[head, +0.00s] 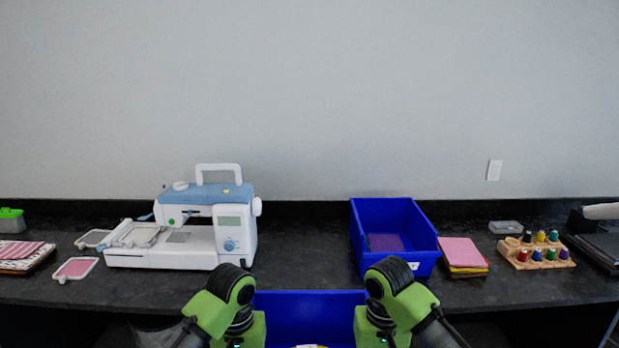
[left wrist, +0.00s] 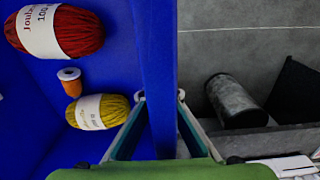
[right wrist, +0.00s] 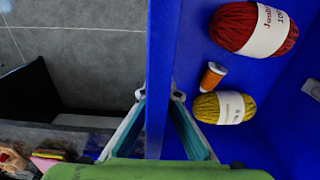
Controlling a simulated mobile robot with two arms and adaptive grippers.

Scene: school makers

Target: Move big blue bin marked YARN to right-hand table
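A big blue bin (head: 310,312) is at the bottom centre of the head view, in front of the counter. Its label is not in view. In the left wrist view, my left gripper (left wrist: 160,97) has its fingers on both sides of one bin wall (left wrist: 156,60), tips against it. My right gripper (right wrist: 161,97) is shut the same way on the opposite wall (right wrist: 160,50). Inside lie a red yarn ball (left wrist: 80,32), a yellow yarn ball (left wrist: 112,112) and an orange spool (left wrist: 69,74). Grey floor shows beyond the walls.
The dark counter (head: 310,255) holds a sewing machine (head: 185,225), another blue bin (head: 395,212) with purple contents, folded cloth (head: 462,253) and a wooden thread rack (head: 537,252). Embroidery hoops (head: 75,269) lie at left. Bare counter lies between machine and second bin.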

